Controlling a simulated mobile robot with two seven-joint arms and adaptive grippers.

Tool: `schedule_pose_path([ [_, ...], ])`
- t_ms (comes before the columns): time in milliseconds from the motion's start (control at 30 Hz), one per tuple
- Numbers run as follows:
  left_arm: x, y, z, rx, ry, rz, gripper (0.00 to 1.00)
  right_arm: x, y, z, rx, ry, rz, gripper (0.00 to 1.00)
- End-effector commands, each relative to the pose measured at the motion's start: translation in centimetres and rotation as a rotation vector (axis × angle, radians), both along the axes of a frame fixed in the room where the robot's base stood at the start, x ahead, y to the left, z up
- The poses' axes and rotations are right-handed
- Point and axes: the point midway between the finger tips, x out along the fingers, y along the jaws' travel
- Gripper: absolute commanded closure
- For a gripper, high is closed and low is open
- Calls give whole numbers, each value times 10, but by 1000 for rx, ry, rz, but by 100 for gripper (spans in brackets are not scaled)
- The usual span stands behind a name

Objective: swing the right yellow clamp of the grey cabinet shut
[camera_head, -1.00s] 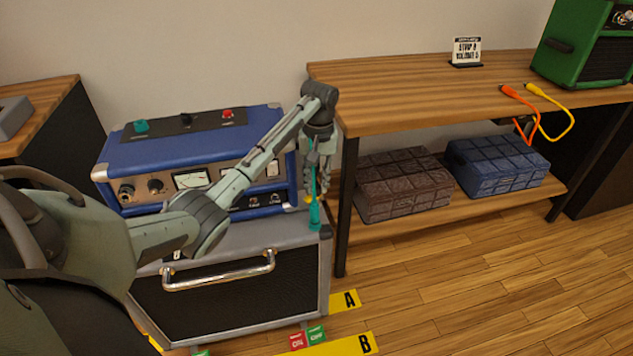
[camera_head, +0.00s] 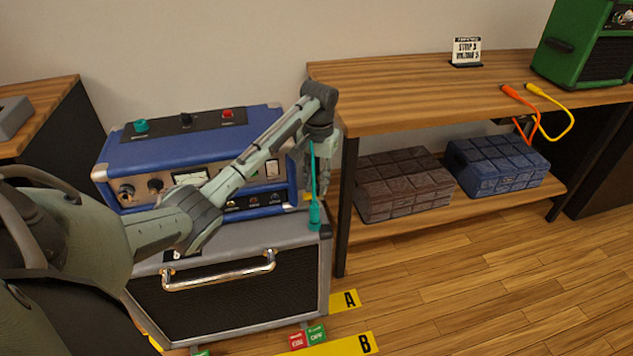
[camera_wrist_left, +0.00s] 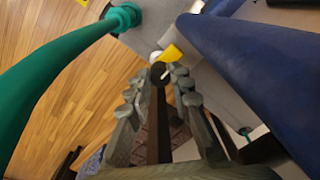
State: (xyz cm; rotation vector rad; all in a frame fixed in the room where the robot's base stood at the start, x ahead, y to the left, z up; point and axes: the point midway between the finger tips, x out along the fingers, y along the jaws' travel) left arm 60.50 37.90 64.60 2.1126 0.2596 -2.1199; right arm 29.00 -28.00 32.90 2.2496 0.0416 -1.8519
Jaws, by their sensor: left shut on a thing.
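The grey cabinet (camera_head: 325,265) stands on the floor with a black front and a chrome handle. The right yellow clamp shows as a small yellow piece (camera_wrist_left: 173,53) at the cabinet's edge in the left wrist view, just past my fingertips. In the head view the clamp is mostly hidden behind my gripper and a teal cable. My left gripper (camera_head: 322,188) points down at the cabinet's right rear top; it also shows in the wrist view (camera_wrist_left: 157,82). Its fingers are shut on the clamp, though the contact is hard to see. My right gripper is out of view.
A blue amplifier (camera_head: 150,160) stands on the cabinet, close beside my fingers. The teal cable (camera_head: 315,215) rises in front of my gripper. A wooden shelf (camera_head: 400,95) with brown and blue blocks stands to the right. Floor at the lower right is clear.

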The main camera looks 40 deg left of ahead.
Motion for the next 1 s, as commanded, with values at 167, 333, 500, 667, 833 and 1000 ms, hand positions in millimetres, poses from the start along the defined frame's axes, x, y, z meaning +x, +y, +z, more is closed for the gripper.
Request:
schedule_pose_path([
  [167, 0, 0, 1, 0, -1, -1, 100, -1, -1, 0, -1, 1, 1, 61],
  [333, 0, 0, 1, 0, -1, -1, 73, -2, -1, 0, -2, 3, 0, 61],
  [500, 0, 0, 1, 0, -1, 0, 58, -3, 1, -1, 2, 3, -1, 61],
  [667, 0, 0, 0, 0, -1, 0, 58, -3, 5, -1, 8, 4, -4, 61],
  [833, 1, 0, 7, 0, -3, 0, 58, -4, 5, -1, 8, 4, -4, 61],
  [1000, 2, -1, 35, -1, -6, 0, 58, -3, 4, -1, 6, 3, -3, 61],
])
